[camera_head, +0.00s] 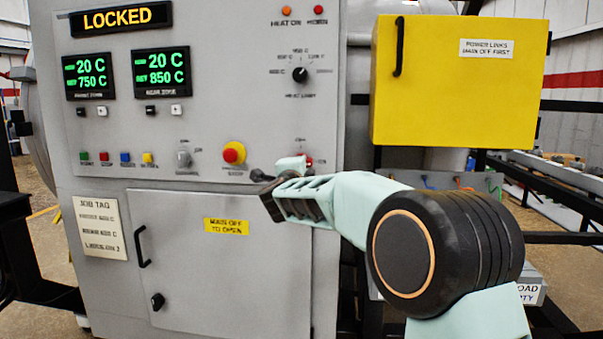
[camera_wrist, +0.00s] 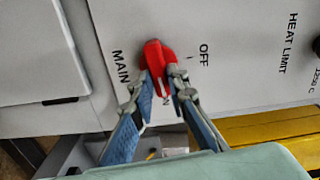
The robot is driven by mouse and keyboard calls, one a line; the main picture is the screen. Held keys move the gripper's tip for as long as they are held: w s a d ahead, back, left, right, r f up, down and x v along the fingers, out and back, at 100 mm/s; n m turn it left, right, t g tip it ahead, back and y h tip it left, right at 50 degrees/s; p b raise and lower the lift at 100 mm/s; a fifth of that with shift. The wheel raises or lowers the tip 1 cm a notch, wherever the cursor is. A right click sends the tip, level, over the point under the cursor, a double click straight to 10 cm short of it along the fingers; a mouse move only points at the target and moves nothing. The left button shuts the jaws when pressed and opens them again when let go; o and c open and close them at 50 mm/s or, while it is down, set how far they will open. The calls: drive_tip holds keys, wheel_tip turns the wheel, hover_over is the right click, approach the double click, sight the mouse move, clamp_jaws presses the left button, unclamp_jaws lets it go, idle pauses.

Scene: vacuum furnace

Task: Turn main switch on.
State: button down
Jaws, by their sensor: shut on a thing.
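The red main switch (camera_wrist: 155,62) is on the grey panel, between the printed words MAIN (camera_wrist: 121,67) and OFF (camera_wrist: 203,55) in the wrist view. My gripper (camera_wrist: 158,84) is shut on its red handle, one finger on each side. The handle's long axis runs roughly up and down in that picture, with a pale mark near its lower end. A letter N shows partly beside the right finger; the rest of that label is hidden. In the head view only a bit of the red switch (camera_head: 307,161) shows behind my gripper.
A yellow box (camera_head: 440,85) juts out right of the panel, above my arm. A red emergency button (camera_head: 234,153) and a grey knob (camera_head: 184,158) sit left of the switch. A closed door (camera_head: 205,270) is below. The display (camera_head: 118,18) reads LOCKED.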

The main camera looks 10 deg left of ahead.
drive_tip(key=shift+f+m+b, duration=0.15)
drive_tip(key=shift+m+b, duration=0.2)
drive_tip(key=shift+m, duration=0.25)
drive_tip(key=c, duration=1.9)
unclamp_jaws()
drive_tip(key=s, duration=1.2)
drive_tip(key=shift+a, duration=0.25)
